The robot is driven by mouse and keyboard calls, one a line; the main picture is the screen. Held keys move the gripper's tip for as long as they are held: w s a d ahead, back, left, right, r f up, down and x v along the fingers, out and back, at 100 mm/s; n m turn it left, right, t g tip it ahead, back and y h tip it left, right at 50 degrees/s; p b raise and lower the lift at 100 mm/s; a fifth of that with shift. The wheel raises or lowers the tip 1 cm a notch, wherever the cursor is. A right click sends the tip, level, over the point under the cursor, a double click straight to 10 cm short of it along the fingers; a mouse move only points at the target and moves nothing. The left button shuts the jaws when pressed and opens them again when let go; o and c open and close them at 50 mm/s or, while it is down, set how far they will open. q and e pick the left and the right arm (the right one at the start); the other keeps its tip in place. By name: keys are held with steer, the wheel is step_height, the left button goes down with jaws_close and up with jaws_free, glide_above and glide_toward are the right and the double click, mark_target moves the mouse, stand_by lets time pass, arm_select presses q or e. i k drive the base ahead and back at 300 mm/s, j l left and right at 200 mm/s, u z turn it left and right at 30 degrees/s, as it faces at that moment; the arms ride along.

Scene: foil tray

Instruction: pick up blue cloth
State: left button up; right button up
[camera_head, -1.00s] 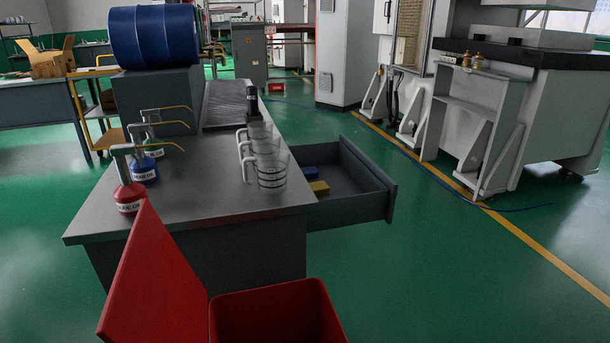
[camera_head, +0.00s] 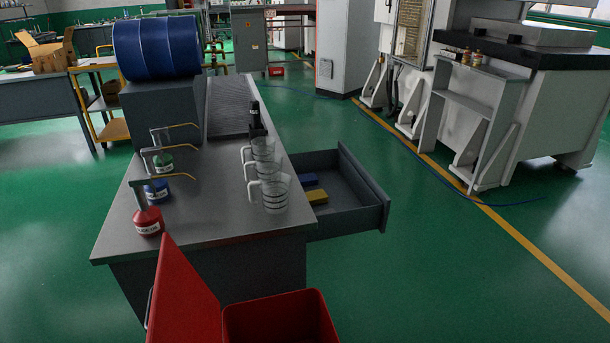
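A small blue item (camera_head: 308,180), which looks like the blue cloth, lies in the open drawer (camera_head: 350,217) on the right side of the grey workbench. A yellow item (camera_head: 316,196) lies in the drawer just in front of it. The two are close together near the drawer's left side, by the bench. The drawer is pulled out and otherwise looks empty. Neither of my grippers shows in the head view.
The bench top (camera_head: 195,218) holds clear measuring jugs (camera_head: 272,194) at its right edge, oil cans with spouts (camera_head: 148,221) at left, and a blue drum (camera_head: 156,47) behind. Green floor right of the drawer is clear.

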mark_target(310, 179)
steer(key=z, duration=1.05)
steer(key=i+l+z, duration=0.35)
steer(key=i+z, duration=0.3)
steer(key=i+l+z, duration=0.15)
steer(key=z, duration=0.2)
steer(key=i+j+u, duration=0.2)
steer(key=i+u, duration=0.25)
steer(key=i, duration=0.3)
steer(key=i+u, duration=0.45)
steer(key=i, duration=0.3)
steer(key=i+l+u, duration=0.4)
steer(key=i, duration=0.3)
steer(key=i+u, duration=0.3)
steer(key=i, duration=0.25)
steer(key=i+l+u, duration=0.1)
steer(key=i+u, duration=0.2)
steer(key=i, duration=0.2)
steer(key=i+l+u, duration=0.3)
steer(key=i, duration=0.25)
steer(key=u, duration=2.1)
